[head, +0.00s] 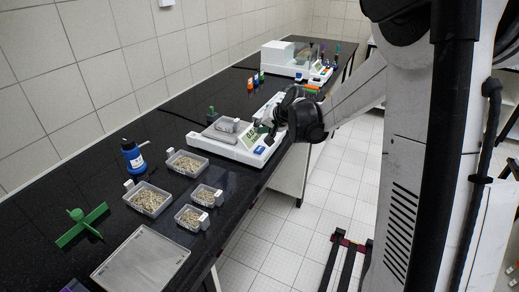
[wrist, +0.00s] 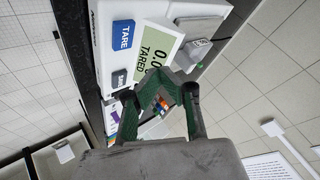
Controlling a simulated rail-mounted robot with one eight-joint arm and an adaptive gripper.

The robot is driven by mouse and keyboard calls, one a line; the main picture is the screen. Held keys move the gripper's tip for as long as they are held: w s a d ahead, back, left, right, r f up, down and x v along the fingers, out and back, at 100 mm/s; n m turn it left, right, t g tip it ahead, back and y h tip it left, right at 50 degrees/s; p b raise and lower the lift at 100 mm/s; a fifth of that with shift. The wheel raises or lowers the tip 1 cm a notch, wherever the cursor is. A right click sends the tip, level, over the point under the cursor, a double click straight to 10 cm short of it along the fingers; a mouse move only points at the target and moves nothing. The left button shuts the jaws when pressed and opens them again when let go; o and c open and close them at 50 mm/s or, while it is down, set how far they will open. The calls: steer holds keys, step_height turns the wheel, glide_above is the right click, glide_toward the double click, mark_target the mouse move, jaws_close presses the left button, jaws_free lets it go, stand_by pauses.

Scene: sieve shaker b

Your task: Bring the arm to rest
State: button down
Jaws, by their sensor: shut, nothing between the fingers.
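My gripper (wrist: 158,82) shows in the wrist view with its two green-padded fingers angled together and shut, holding nothing. In the head view my arm reaches from the right, and its end (head: 278,117) is over the right side of a white balance (head: 238,150) on the bench. In the head view the fingertips are too small and dark to make out clearly.
A black bench (head: 60,215) runs along the tiled wall. Trays of grains (head: 148,200), a blue bottle (head: 132,157), a green stand (head: 82,226) and a clear-lidded tray (head: 140,262) stand on the near part. Another instrument (head: 290,60) stands farther back. The floor (head: 285,235) beside the bench is mostly clear.

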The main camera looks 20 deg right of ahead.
stand_by(0.3)
steer(key=s+a+r+n+h, duration=0.1)
steer(key=s+a+r, duration=0.2)
steer(key=s, duration=0.6)
steer(key=s+a+r+n+g+b, duration=0.1)
steer(key=s+a+r+n, duration=0.15)
steer(key=s, duration=0.65)
steer(key=s+a+r+h, duration=0.1)
steer(key=s+a+r, duration=0.15)
steer(key=s, duration=0.65)
steer(key=s+f+n+h, duration=0.1)
steer(key=s+f, duration=0.1)
steer(key=s, duration=0.8)
steer(key=shift+s+n, duration=0.2)
steer(key=shift+n, duration=0.15)
